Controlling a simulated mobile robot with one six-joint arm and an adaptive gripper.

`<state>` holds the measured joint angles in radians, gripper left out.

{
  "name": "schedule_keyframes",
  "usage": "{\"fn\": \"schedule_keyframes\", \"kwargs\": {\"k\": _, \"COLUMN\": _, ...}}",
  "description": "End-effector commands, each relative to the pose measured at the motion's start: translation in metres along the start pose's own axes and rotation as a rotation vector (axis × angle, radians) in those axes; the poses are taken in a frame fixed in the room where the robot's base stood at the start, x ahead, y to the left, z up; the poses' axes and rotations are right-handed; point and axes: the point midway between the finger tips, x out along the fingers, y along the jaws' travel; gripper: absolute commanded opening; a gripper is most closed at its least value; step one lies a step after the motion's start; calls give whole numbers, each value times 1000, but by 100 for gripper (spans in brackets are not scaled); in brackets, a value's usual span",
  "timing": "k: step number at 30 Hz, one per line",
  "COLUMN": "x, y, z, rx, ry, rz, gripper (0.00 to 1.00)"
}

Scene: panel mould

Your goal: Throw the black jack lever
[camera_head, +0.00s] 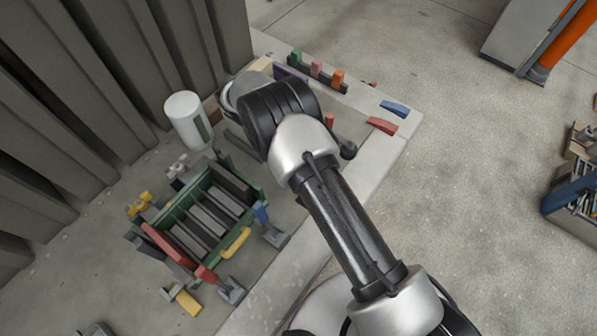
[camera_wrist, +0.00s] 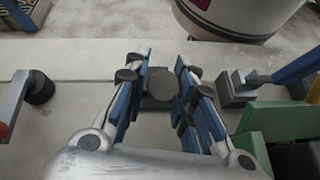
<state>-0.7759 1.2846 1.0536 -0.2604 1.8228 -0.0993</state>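My gripper (camera_wrist: 160,84) is open in the wrist view, with one blue-padded finger on each side of a dark round knob on a dark square base. I take this to be the black jack lever (camera_wrist: 163,86), seen nearly end-on. It lies between the fingers, with gaps visible on both sides; its height relative to the fingertips is unclear. In the head view my arm hides the gripper and this lever.
The green mould (camera_head: 238,185) is lower left, with a blue lever (camera_head: 262,213) on a grey block; that lever also shows in the wrist view (camera_wrist: 298,66). A dark knob (camera_wrist: 38,88) stands left.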

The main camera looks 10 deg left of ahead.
Motion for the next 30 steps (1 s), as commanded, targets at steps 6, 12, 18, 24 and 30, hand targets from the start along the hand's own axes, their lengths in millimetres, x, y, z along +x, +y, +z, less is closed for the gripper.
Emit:
{"fn": "schedule_keyframes", "kwargs": {"k": 6, "x": 0, "y": 0, "z": 0, "rx": 0, "ry": -2, "rz": 0, "gripper": 40}}
{"fn": "schedule_keyframes", "kwargs": {"k": 12, "x": 0, "y": 0, "z": 1, "rx": 0, "ry": -2, "rz": 0, "gripper": 40}}
{"fn": "schedule_keyframes", "kwargs": {"k": 18, "x": -5, "y": 1, "z": 8, "rx": 0, "ry": 0, "rz": 0, "gripper": 40}}
{"fn": "schedule_keyframes", "kwargs": {"k": 24, "x": -23, "y": 5, "z": 39, "rx": 1, "ry": 2, "rz": 0, "gripper": 40}}
{"fn": "schedule_keyframes", "kwargs": {"k": 30, "x": -41, "y": 8, "z": 70, "rx": 1, "ry": 1, "rz": 0, "gripper": 40}}
